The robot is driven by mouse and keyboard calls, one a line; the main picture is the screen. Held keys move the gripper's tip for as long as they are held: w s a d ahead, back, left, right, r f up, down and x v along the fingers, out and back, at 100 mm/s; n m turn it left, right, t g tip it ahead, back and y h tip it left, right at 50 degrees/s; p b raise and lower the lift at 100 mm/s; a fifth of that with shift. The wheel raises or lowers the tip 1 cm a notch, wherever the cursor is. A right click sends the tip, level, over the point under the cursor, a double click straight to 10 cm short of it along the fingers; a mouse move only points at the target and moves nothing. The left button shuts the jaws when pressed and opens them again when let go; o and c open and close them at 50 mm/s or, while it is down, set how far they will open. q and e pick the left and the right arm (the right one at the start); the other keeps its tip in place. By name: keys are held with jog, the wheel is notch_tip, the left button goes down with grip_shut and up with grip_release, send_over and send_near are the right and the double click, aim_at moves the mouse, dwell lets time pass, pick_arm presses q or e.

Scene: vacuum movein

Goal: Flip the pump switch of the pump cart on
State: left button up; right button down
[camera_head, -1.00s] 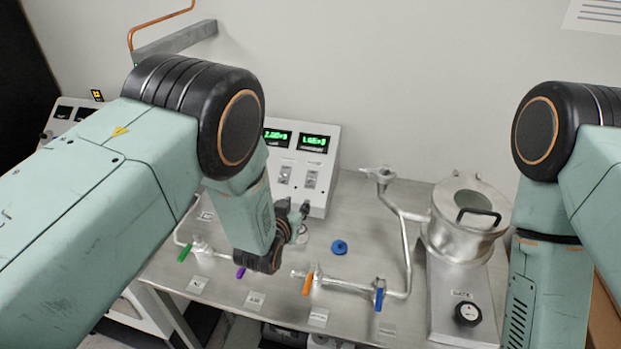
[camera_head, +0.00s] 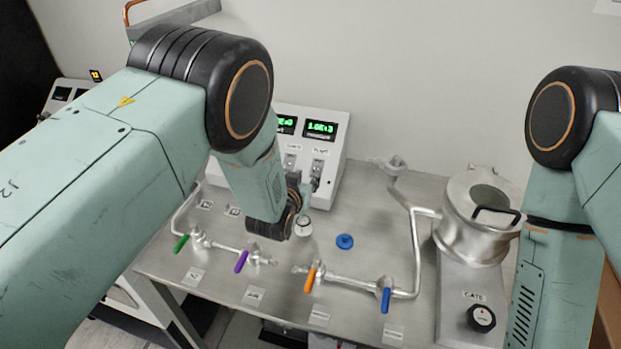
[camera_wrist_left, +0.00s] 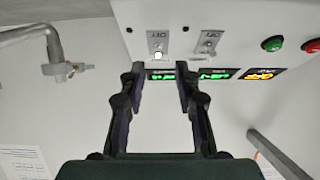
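A white control box (camera_head: 322,140) with green displays stands at the back of the steel bench. Its front has two small toggle switches, the right one (camera_head: 317,168) and the left one (camera_head: 290,161). The wrist view shows the box upside down, with one switch (camera_wrist_left: 158,52) straight ahead of the fingers and the other (camera_wrist_left: 207,46) to its right. My left gripper (camera_head: 306,186) is just in front of the box, below the right switch. In the wrist view its fingers (camera_wrist_left: 159,76) are spread apart with nothing between them. My right gripper is out of view.
Coloured valve handles, including orange (camera_head: 311,280) and blue (camera_head: 386,299), line the bench front. A blue cap (camera_head: 344,241) lies mid-bench. A metal chamber (camera_head: 470,238) stands at right. Another panel with displays (camera_head: 62,95) is at the far left.

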aim_at(317, 170)
pick_arm(q)
jog(key=b+x, duration=0.1)
jog(key=x, duration=0.1)
jog(key=b+x, duration=0.2)
jog(key=x, duration=0.1)
jog(key=shift+d+f, duration=0.25)
jog(key=shift+a, duration=0.1)
jog(key=shift+a+r, duration=0.1)
jog(key=shift+r, duration=0.1)
jog(key=shift+s+r, duration=0.15)
jog(key=shift+s, duration=0.1)
jog(key=shift+w+d, duration=0.2)
jog(key=shift+w, duration=0.05)
jog(key=shift+c, duration=0.3)
jog(key=shift+w+f, duration=0.1)
jog(key=shift+f, duration=0.1)
jog(key=shift+c, duration=0.9)
jog(key=shift+a, duration=0.1)
jog(key=shift+c, duration=1.4)
grip_shut()
jog(key=shift+r, duration=0.1)
